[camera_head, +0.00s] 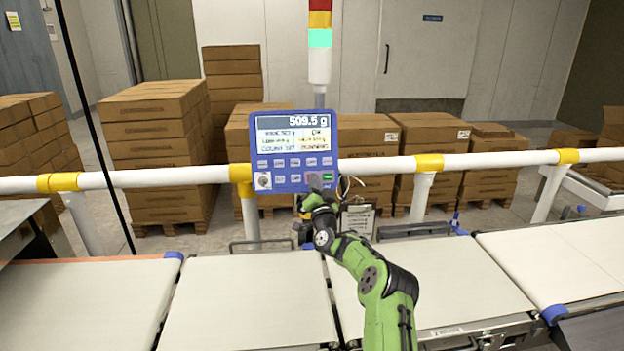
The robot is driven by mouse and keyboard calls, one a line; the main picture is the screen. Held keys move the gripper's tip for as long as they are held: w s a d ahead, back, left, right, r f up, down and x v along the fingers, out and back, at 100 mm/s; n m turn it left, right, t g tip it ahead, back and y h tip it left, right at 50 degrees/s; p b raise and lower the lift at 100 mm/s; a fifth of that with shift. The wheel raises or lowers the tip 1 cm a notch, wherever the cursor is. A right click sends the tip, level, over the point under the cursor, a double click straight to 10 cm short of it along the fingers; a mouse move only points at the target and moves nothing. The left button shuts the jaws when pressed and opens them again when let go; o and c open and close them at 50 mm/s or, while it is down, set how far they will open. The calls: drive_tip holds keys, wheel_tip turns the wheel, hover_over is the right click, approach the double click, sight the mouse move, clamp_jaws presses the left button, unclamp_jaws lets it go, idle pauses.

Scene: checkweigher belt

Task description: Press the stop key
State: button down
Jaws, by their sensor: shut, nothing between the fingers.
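A blue control panel (293,150) is mounted at the white rail, with a lit display reading 509.5 g at its top. Below the display are two rows of small keys; a green key (327,177) is at the lower right. The key labels are too small to read, and I cannot make out which one is the stop key. My gripper (315,188) is shut and empty at the panel's lower right edge. Its tip overlaps the bottom row just left of the green key and hides part of it. I cannot tell whether it touches a key.
A white rail (380,165) with yellow joints runs across behind the belts. Pale conveyor belts (245,300) lie in front, with my green arm reaching over them. A signal tower (319,55) shows a lit green section. Stacked cartons (155,140) stand behind the rail.

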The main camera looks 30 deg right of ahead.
drive_tip(key=shift+w+d+f+b, duration=0.15)
drive_tip(key=shift+w+d+b, duration=0.05)
drive_tip(key=shift+w+b, duration=0.25)
drive_tip(key=shift+w+d+f+b, duration=0.1)
drive_tip(key=shift+w+d+b, duration=0.05)
drive_tip(key=shift+w+b, duration=0.15)
idle(0.6)
drive_tip(key=shift+s, duration=0.1)
drive_tip(key=shift+s+a+r+b, duration=0.2)
drive_tip(key=shift+s+a+b, duration=0.15)
drive_tip(key=shift+s, duration=0.3)
drive_tip(key=s, duration=0.1)
drive_tip(key=s+a+r+b, duration=0.1)
drive_tip(key=s, duration=0.1)
drive_tip(key=s+a+b, duration=0.1)
drive_tip(key=shift+s+r, duration=0.2)
drive_tip(key=shift+r, duration=0.05)
idle(0.7)
